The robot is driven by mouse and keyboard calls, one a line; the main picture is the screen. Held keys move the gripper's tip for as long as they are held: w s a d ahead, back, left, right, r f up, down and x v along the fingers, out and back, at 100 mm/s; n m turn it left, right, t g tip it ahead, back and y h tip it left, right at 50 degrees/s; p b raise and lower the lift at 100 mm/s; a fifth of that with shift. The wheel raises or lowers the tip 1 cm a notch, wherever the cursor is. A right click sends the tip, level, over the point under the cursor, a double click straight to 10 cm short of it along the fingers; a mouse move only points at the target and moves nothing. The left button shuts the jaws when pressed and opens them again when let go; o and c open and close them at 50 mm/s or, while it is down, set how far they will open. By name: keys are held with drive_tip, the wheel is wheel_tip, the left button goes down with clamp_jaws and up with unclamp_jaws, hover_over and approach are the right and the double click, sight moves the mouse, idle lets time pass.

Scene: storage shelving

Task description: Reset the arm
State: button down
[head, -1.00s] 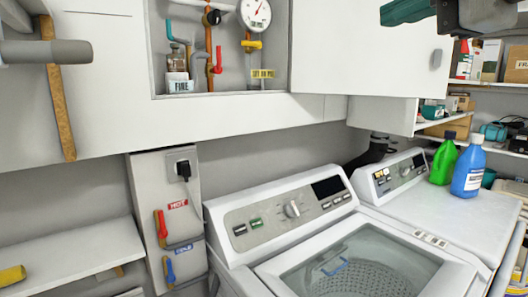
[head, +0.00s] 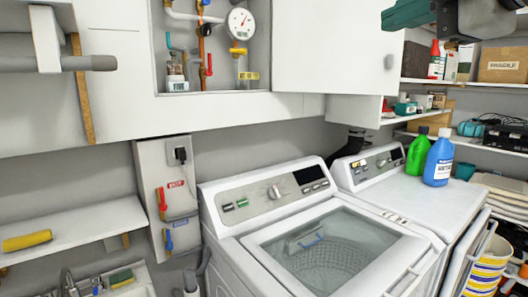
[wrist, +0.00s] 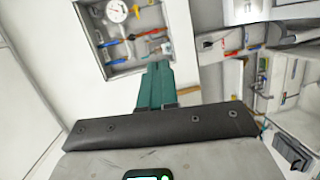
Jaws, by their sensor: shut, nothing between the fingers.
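My gripper shows in the wrist view (wrist: 156,68) as two teal fingers pressed together with nothing between them. They point up toward an open wall recess with pipes and a round gauge (wrist: 116,12). In the head view only part of my gripper's teal (head: 408,13) and dark parts shows at the top right edge, raised in front of the white cabinet.
Below stand a top-loading washer (head: 262,205) and a second white machine (head: 385,190) carrying a green bottle (head: 418,153) and a blue bottle (head: 439,160). Shelves with boxes (head: 507,64) are at right.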

drive_tip(key=w+d+f+m+g+h, duration=0.1)
drive_tip(key=w+d+f+m, duration=0.2)
drive_tip(key=f, duration=0.8)
drive_tip(key=w+d+f+m+g, duration=0.1)
drive_tip(key=w+f+m, duration=0.3)
drive_tip(key=f, duration=0.6)
drive_tip(key=s+d+f+m+g+h, duration=0.1)
drive_tip(key=s+f+m+g, duration=0.2)
drive_tip(key=f, duration=0.9)
drive_tip(key=s+d+f+m+h, duration=0.1)
drive_tip(key=s+f+m, duration=0.3)
drive_tip(key=f, duration=0.9)
drive_tip(key=s+f+m+g+h, duration=0.1)
drive_tip(key=s+f+m+g, duration=0.15)
drive_tip(key=s+f, duration=0.4)
drive_tip(key=s+f+m+g, duration=0.2)
drive_tip(key=s+f+m, duration=0.15)
drive_tip(key=f, duration=0.65)
drive_tip(key=s+d+f+m+g, duration=0.1)
drive_tip(key=s+f, duration=0.2)
drive_tip(key=s, duration=0.4)
drive_tip(key=s+d+f+g+h, duration=0.1)
drive_tip(key=s+f+g, duration=0.1)
drive_tip(key=s+f, duration=0.2)
drive_tip(key=s+d+f+m+g+h, duration=0.1)
drive_tip(key=s+f, duration=0.3)
drive_tip(key=s, duration=0.5)
drive_tip(key=shift+s+d+f+m+g, duration=0.3)
drive_tip(key=shift+s+d+g, duration=0.1)
drive_tip(key=shift+d, duration=0.2)
